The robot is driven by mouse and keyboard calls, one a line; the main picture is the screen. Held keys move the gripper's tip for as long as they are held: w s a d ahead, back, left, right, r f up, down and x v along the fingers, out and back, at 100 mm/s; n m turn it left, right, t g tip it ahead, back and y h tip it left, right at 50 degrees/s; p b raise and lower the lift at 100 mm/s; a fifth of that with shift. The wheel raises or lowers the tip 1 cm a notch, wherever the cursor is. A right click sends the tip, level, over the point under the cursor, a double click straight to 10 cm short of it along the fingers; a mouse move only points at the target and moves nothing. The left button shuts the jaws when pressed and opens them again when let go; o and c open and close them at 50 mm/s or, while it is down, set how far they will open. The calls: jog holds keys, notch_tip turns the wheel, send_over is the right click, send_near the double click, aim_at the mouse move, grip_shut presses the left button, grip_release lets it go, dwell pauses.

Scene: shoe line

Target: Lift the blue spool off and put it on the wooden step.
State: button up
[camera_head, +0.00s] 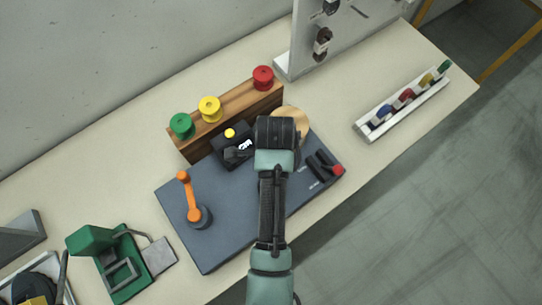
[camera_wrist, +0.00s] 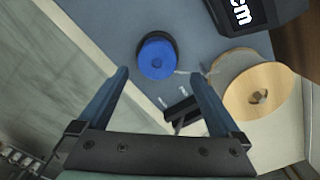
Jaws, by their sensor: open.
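The blue spool (camera_wrist: 157,58) shows in the wrist view from above, with a black rim around it, over the blue-grey base plate. In the head view it is hidden behind my arm. My gripper (camera_wrist: 160,76) is open and empty. Its two fingers point towards the spool, which appears just past the fingertips and between their lines; no contact shows. The wooden step (camera_head: 190,153) stands behind the base plate in the head view, with a green spool (camera_head: 182,125), a yellow spool (camera_head: 210,108) and a red spool (camera_head: 263,77) on top.
A pale wooden reel (camera_wrist: 250,95) lies close right of the blue spool. A black box (camera_head: 235,146) with a yellow knob stands before the step. An orange lever (camera_head: 189,198) rises at the plate's left. A white rack (camera_head: 402,106) lies at right.

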jog(key=shift+s+f+p, duration=0.15)
jog(key=shift+f+p, duration=0.25)
jog(key=shift+f, duration=1)
jog(key=shift+s+f+p, duration=0.1)
jog(key=shift+f+p, duration=0.25)
jog(key=shift+f, duration=1.05)
jog(key=shift+c, duration=0.3)
grip_shut()
